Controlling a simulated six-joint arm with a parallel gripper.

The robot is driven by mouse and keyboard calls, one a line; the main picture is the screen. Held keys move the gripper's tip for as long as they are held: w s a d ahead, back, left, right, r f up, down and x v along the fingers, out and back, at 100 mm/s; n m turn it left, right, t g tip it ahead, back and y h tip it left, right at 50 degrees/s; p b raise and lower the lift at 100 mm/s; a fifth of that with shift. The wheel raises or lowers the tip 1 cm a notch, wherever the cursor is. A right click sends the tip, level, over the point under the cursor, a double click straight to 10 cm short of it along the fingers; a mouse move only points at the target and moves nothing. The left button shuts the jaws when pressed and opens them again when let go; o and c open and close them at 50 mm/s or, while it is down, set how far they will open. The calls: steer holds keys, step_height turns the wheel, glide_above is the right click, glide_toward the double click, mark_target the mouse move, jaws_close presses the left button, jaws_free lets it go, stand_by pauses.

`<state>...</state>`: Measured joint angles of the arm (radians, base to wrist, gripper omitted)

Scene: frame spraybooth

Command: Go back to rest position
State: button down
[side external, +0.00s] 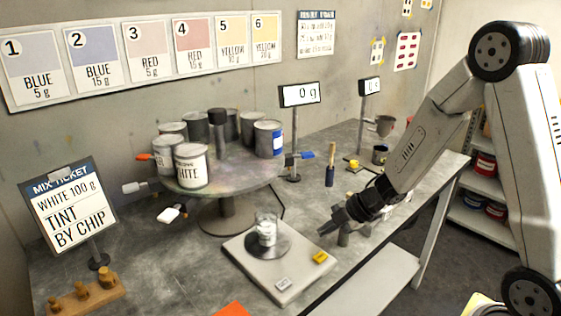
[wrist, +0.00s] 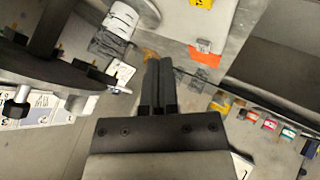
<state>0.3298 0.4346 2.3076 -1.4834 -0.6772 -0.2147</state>
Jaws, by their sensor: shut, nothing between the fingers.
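My gripper (side external: 327,229) is shut and empty in the side view. It hangs above the bench just right of the white scale (side external: 262,268), apart from it. In the wrist view my gripper (wrist: 160,62) shows its two fingers pressed together. A clear cup with a white label (side external: 266,230) stands on the scale's dark round pan. My arm reaches in from the right of the side view, bent at its upper joint.
A round turntable (side external: 237,186) carries several paint cans, with small spouts and handles around its rim. A mix ticket stand (side external: 63,214) is at the left. Weight displays (side external: 299,94) stand on posts behind. An orange sheet (side external: 231,309) lies at the front edge.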

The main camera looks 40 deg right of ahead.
steer(key=shift+w+d+r+m+t+h, duration=0.2)
steer(key=shift+m+h, duration=0.2)
steer(key=shift+m, duration=0.15)
steer(key=shift+w+d+r+m+t+h, duration=0.2)
steer(key=shift+m+h, duration=0.2)
steer(key=shift+m, duration=0.15)
steer(key=s+a+r+m+g+h, duration=0.1)
steer(key=s+m+g+h, duration=0.3)
steer(key=s+m, duration=0.8)
steer(key=a+m+g, duration=0.1)
steer(key=m, duration=0.2)
steer(key=shift+s+a+r+h, duration=0.2)
steer(key=shift+a+r+h, duration=0.1)
steer(key=shift+a+r, duration=0.1)
steer(key=c, duration=1.3)
jaws_free()
